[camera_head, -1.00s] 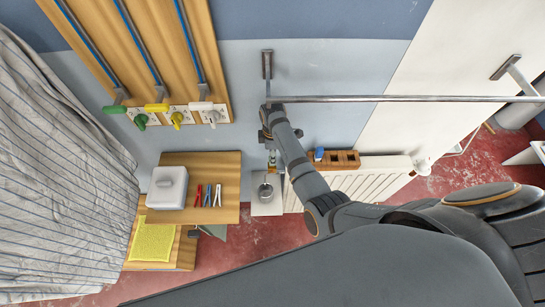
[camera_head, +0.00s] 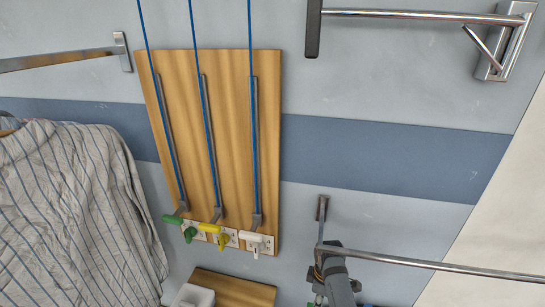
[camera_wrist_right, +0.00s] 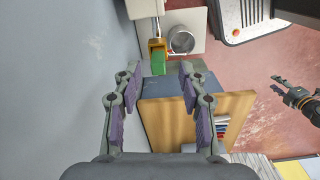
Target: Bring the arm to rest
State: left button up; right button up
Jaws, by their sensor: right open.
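My right arm shows at the bottom of the head view, just below the left end of a metal rail (camera_head: 430,264). Its jaws cannot be made out there. In the right wrist view my right gripper (camera_wrist_right: 157,95) is open and empty, its fingers apart above a wooden shelf (camera_wrist_right: 165,125). A green block (camera_wrist_right: 158,62) under a brass-coloured fitting shows beyond the fingertips; I cannot tell its distance. Another gripper, seemingly my left (camera_wrist_right: 281,86), shows small at the right of the wrist view with its fingers apart, holding nothing visible.
A wooden board (camera_head: 215,130) carries blue cords and green, yellow and white handles. A striped cloth (camera_head: 70,210) hangs at left. A metal bracket arm (camera_head: 420,14) juts out at upper right.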

jog(key=s+d+m+t, duration=0.2)
jog(key=s+d+m, duration=0.45)
jog(key=s, duration=0.35)
jog(key=s+r+m+t+h, duration=0.1)
jog(key=s+r+m, duration=0.5)
jog(key=s+r, duration=0.15)
jog(key=s+d+f+b, duration=0.2)
jog(key=f, duration=1.3)
jog(key=s+d+f+b, duration=0.1)
jog(key=d+f, duration=0.1)
jog(key=f, duration=1.3)
jog(key=s+f+g+b, duration=0.2)
jog(key=s+f, duration=1.6)
jog(key=shift+s+d+f, duration=0.3)
jog(key=shift+s+d, duration=0.05)
jog(key=shift+m, duration=0.25)
jog(key=shift+c, duration=0.5)
